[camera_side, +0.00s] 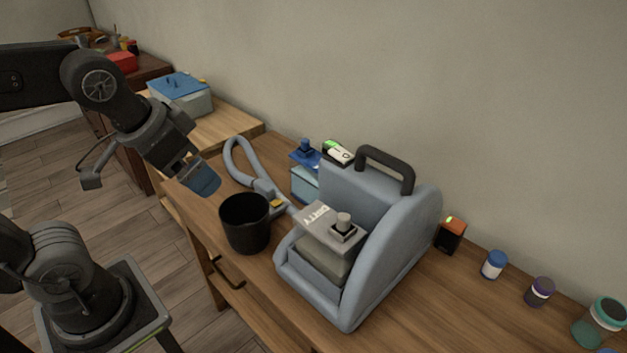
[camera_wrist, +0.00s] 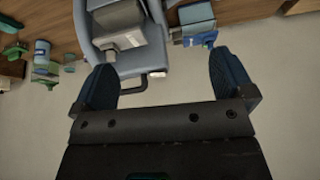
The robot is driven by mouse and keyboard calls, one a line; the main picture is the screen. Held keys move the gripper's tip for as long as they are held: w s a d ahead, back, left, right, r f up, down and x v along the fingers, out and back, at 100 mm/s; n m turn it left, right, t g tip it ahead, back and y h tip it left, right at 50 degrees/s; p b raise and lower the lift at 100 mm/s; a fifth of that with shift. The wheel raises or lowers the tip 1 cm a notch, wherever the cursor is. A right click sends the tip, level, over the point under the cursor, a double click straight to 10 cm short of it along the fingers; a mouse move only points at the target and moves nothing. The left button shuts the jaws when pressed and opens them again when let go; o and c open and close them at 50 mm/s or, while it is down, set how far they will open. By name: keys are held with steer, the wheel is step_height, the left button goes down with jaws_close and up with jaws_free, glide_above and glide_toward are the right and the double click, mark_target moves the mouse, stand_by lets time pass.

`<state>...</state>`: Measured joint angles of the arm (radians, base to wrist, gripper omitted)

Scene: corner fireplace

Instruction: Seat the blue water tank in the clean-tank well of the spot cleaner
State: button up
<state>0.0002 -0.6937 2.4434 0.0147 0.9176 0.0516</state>
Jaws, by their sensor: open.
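The blue water tank (camera_side: 305,183) has a pale blue body and a darker blue lid with a knob. In the side view it is at the far left of the spot cleaner (camera_side: 385,210), partly hidden by it. In the wrist view the tank (camera_wrist: 194,20) is right of the cleaner (camera_wrist: 150,57); I cannot tell if it is in a well. The clean-tank well is not clearly visible. A grey-lidded tank (camera_side: 325,255) sits in the cleaner's front. My gripper (camera_side: 203,182) is open and empty, in the air left of the cleaner; its blue fingers show in the wrist view (camera_wrist: 160,62).
A black cup (camera_side: 246,232) and a grey hose (camera_side: 240,160) stand between my gripper and the cleaner. The cleaner's black handle (camera_side: 385,160) rises on top. A small box (camera_side: 451,236) and several jars line the wall at right. A blue-lidded bin (camera_side: 181,95) is behind.

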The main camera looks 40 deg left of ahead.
steer(key=w+a+r+m+g+y, duration=0.1)
steer(key=w+r+m, duration=0.15)
steer(key=w, duration=0.35)
steer(key=w+a+r+m+g, duration=0.1)
steer(key=w+m, duration=0.2)
steer(key=w, duration=0.3)
steer(key=m+g+y, duration=0.3)
steer(key=m, duration=0.9)
glide_above(314, 158)
steer(key=d, duration=0.5)
step_height(314, 158, down, 15)
steer(key=x, duration=0.9)
steer(key=a+x, duration=0.1)
steer(key=x, duration=0.4)
steer(key=shift+s+r, duration=0.2)
steer(key=shift+s, duration=0.05)
steer(key=c, duration=1.6)
steer(key=shift+r, duration=0.1)
steer(key=shift+c, duration=0.4)
steer(key=shift+r+y, duration=0.1)
steer(key=shift+y, duration=0.2)
